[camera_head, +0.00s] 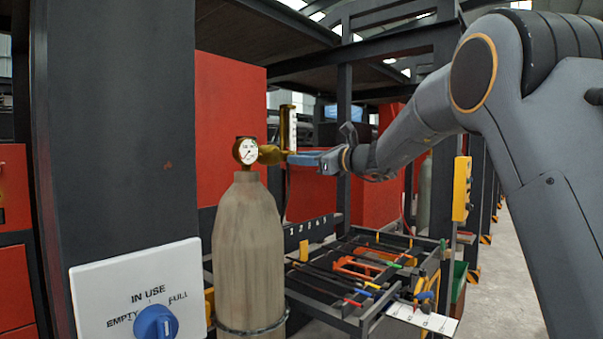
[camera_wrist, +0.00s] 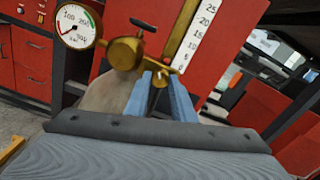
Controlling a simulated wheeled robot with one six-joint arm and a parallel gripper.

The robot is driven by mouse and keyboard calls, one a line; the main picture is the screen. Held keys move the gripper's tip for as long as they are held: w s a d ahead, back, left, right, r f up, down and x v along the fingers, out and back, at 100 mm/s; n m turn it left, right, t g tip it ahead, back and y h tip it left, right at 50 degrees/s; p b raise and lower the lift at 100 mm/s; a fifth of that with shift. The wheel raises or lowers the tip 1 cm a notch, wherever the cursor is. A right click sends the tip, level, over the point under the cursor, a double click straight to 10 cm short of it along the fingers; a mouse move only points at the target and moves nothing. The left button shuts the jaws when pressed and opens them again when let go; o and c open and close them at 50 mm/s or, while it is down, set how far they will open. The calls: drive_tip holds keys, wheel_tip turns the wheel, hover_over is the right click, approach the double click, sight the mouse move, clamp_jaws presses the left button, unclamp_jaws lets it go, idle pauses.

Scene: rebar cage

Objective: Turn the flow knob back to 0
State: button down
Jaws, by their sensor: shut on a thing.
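My gripper (camera_head: 303,158) reaches in from the right to the brass regulator (camera_head: 269,154) on top of a grey gas cylinder (camera_head: 248,255). In the wrist view my gripper's two blue fingers (camera_wrist: 162,92) are shut on the small brass flow knob (camera_wrist: 160,78), below the flow tube. The knob is mostly hidden between the fingers. The flow tube's scale (camera_wrist: 194,38) runs from 0 at the bottom to 25 near the top. I cannot make out the float's level. A round pressure gauge (camera_wrist: 76,26) sits to the left, and it also shows in the head view (camera_head: 246,150).
A white sign (camera_head: 138,290) with a blue dial (camera_head: 155,322) reads EMPTY, IN USE and FULL at the lower left. A rack of tools (camera_head: 365,270) stands right of the cylinder. A dark column (camera_head: 115,130) rises at the left. Floor shows clear at the right.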

drive_tip(key=n+b, duration=2)
drive_tip(key=b, duration=1)
drive_tip(key=shift+w+r, duration=0.1)
drive_tip(key=shift+n, duration=0.5)
drive_tip(key=c, duration=1.5)
unclamp_jaws()
drive_tip(key=shift+d, duration=0.15)
drive_tip(key=b+v, duration=0.1)
drive_tip(key=v, duration=0.6)
drive_tip(key=shift+s+d+b, duration=0.25)
drive_tip(key=shift+s+b, duration=0.05)
